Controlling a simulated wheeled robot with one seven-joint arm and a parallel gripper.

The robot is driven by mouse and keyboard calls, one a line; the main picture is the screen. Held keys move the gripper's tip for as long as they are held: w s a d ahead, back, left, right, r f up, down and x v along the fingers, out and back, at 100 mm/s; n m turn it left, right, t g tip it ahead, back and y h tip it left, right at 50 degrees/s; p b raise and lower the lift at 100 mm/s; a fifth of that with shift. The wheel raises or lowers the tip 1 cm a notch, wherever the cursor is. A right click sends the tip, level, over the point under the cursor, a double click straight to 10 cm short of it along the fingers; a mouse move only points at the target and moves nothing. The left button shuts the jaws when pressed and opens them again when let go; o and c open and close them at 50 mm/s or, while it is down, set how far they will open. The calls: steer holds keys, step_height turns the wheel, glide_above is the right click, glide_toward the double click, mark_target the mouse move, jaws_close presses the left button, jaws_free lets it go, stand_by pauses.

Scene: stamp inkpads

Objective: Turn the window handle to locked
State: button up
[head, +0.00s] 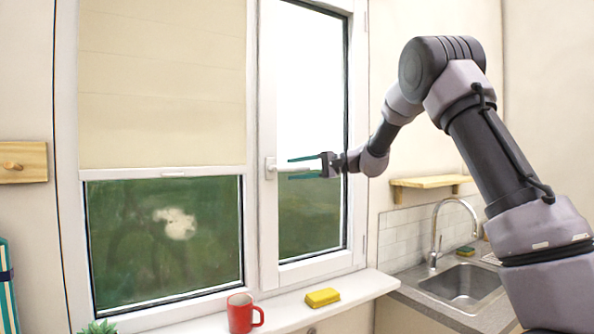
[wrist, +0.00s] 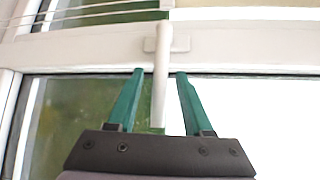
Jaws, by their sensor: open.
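The white window handle (head: 288,168) is on the frame of the right sash. In the head view its lever points sideways to the right, towards my gripper. In the wrist view the handle (wrist: 161,75) runs between the two green fingers, with its base plate just beyond the fingertips. My gripper (head: 300,168) is open, with one finger above and one below the lever. In the wrist view my gripper (wrist: 158,75) shows a gap on both sides of the handle, and neither finger seems to touch it.
A red mug (head: 241,313) and a yellow sponge (head: 322,297) are on the windowsill (head: 370,285), well below the handle. A blind (head: 160,80) covers the upper left pane. A wooden shelf (head: 430,181) and a sink (head: 465,285) are at the right.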

jaws_close()
stand_by(1.4)
